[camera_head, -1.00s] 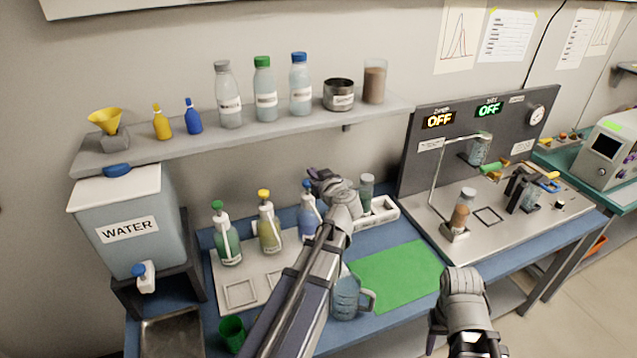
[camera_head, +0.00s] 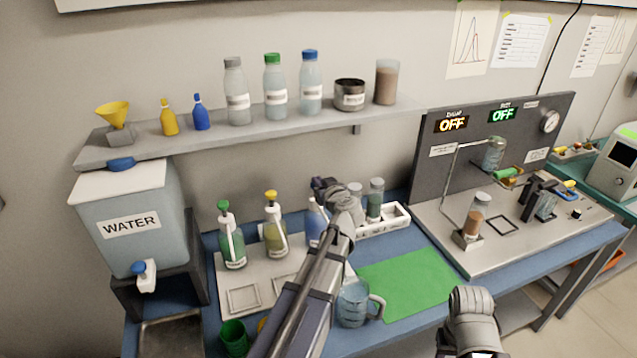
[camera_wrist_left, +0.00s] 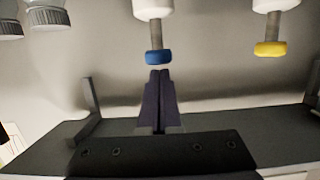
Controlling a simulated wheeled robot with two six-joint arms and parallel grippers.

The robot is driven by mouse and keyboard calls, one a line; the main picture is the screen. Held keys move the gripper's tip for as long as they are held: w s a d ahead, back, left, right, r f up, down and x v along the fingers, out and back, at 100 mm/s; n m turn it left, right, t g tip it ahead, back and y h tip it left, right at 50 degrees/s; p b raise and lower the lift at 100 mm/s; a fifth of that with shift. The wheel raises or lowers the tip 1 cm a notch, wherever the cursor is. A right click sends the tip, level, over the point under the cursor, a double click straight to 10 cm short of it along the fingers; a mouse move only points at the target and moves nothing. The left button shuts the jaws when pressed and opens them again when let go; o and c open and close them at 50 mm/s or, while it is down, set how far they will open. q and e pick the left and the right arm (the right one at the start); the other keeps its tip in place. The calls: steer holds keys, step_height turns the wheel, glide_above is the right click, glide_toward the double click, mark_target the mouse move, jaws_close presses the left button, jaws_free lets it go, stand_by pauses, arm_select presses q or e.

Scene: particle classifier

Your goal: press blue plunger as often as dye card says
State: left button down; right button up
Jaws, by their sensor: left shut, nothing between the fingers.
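The blue dispenser bottle (camera_head: 315,222) stands at the right of a row of pump bottles; its top is hidden behind my left gripper (camera_head: 323,186). In the left wrist view, the blue plunger (camera_wrist_left: 158,57) on its stem lies just beyond the shut, empty fingertips of the left gripper (camera_wrist_left: 159,73); I cannot tell whether they touch. The yellow plunger (camera_wrist_left: 271,48) is off to the right there. Yellow (camera_head: 275,235) and green (camera_head: 232,245) pump bottles stand left of the blue one. My right wrist shows at the bottom, but its jaws do not. I cannot identify the dye card.
A measuring jug (camera_head: 352,305) stands near the green mat (camera_head: 410,283), close to my left arm. A white rack (camera_head: 395,218) with vials is right of the gripper. The shelf (camera_head: 280,128) runs above the bottles. A water tank (camera_head: 125,215) stands at left.

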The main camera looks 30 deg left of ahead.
arm_select(q)
steer(key=shift+f, duration=0.1)
step_height(320, 180, down, 3)
steer(key=b, duration=0.3)
steer(key=shift+r, duration=0.2)
steer(key=shift+r+p, duration=0.55)
steer(key=shift+p, duration=0.1)
steer(key=s+d+r+p, duration=0.5)
steer(key=s+d, duration=0.1)
steer(key=d, duration=0.1)
steer(key=shift+s+d+r, duration=0.2)
stand_by(0.5)
